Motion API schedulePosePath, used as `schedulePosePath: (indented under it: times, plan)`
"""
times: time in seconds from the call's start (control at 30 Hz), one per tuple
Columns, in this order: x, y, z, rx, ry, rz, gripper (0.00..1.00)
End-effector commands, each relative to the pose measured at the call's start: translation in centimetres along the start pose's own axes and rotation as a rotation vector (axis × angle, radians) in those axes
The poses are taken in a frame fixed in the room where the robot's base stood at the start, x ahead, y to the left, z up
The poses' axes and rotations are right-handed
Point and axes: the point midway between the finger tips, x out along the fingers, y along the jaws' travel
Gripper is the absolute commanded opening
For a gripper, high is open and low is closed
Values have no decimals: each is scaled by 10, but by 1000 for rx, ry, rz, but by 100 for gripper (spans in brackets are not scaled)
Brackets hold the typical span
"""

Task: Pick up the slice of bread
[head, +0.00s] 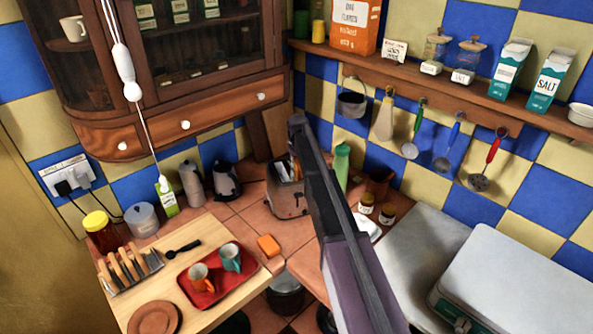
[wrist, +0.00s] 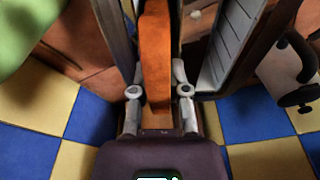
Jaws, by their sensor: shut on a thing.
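In the wrist view, an orange-brown slab that looks like the slice of bread (wrist: 155,40) stands edge-on between the fingers. My gripper (wrist: 158,78) is shut on it, with one finger against each face. Dark walls and a grey ribbed panel lie close on both sides of the slab; they look like parts of the toaster. In the head view, the toaster (head: 289,203) stands on the tiled counter below the wall cabinet. My arm covers its right side, and I cannot make out the fingers or the slice there.
A rack (head: 128,271) with several slices stands on the wooden board at left, near a red tray (head: 212,293) with two mugs. An orange block (head: 269,245) lies on the counter. A green bottle (head: 341,165) and jars stand right of my arm. Utensils hang on the wall behind.

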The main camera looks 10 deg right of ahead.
Motion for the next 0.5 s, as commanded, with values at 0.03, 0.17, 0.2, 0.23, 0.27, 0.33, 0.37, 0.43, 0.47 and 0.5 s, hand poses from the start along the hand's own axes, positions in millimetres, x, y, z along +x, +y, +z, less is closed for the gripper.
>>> schedulePosePath:
  times: [0.03,0.17,0.2,0.23,0.27,0.33,0.37,0.43,0.47,0.5]
  plan:
    - [0,0,0,0,0,0,0]
    - [0,0,0,0,0,0,0]
    - [0,0,0,0,0,0,0]
    - [-1,0,0,0,0,0,0]
    - [-1,0,0,0,0,0,0]
    - [-3,0,0,0,0,0,0]
    - [-4,0,0,0,0,0,0]
    - [-6,0,-1,0,0,0,0]
    - [-8,0,-1,0,0,0,0]
    - [-10,0,-1,0,0,0,0]
